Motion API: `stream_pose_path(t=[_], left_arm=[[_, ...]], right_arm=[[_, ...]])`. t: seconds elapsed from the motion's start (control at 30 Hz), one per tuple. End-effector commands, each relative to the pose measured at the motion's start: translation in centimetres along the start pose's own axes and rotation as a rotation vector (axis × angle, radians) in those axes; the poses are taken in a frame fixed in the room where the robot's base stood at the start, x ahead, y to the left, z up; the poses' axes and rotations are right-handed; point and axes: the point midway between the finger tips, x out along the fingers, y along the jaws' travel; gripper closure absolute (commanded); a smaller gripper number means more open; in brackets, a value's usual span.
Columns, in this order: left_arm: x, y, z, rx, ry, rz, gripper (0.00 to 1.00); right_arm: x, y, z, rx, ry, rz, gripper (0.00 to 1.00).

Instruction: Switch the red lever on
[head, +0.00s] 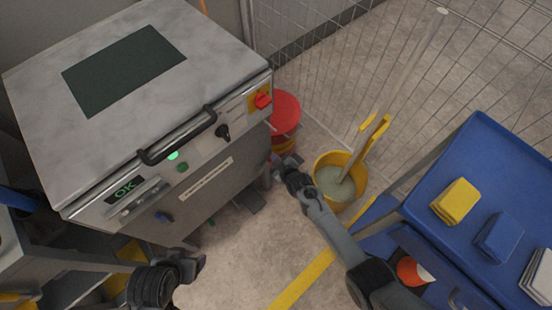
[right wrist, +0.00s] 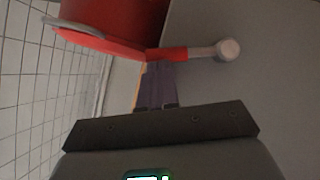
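A red rotary switch (head: 262,101) sits on a yellow plate at the right end of the machine's front panel. In the right wrist view, a red sleeve with a grey rod and a pale round end (right wrist: 228,49) lies just beyond my fingertips; I cannot tell whether this is the lever. My right gripper (head: 287,163) is low beside the machine's right front corner, below the red switch. Its fingers (right wrist: 157,85) look closed together, with nothing visible between them. My left gripper (head: 190,266) is in front of the machine, low in the picture; its finger opening is unclear.
A red-topped bin (head: 285,108) stands beside the machine and fills the top of the wrist view (right wrist: 115,25). A yellow bucket (head: 355,172) holds liquid and a long stick. A blue cart (head: 490,150) stands right. A wire fence (head: 340,60) closes the back.

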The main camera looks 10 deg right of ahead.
Motion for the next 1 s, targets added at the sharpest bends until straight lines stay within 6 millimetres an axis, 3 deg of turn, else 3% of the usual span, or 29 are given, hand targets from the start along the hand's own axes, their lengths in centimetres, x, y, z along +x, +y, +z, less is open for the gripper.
stream_pose_path(t=[0.17,0.47,0.8,1.0], left_arm=[[-1.0,-0.2,-0.3,0.005,-0.001,-0.004,0.30],[-4.9,-0.3,-1.5,0.005,-0.001,-0.004,0.30],[-9.0,-0.2,-2.9,-0.004,0.001,0.003,0.30],[-10.0,-0.2,-3.2,-0.008,0.002,0.006,0.30]], right_arm=[[-0.6,0.3,-0.7,0.000,0.000,0.001,1.00],[-3.0,1.1,-3.2,0.001,-0.002,0.001,1.00],[-9.6,1.2,-2.9,0.001,-0.003,0.001,1.00],[-11.8,1.2,-2.7,0.000,-0.003,0.000,1.00]])
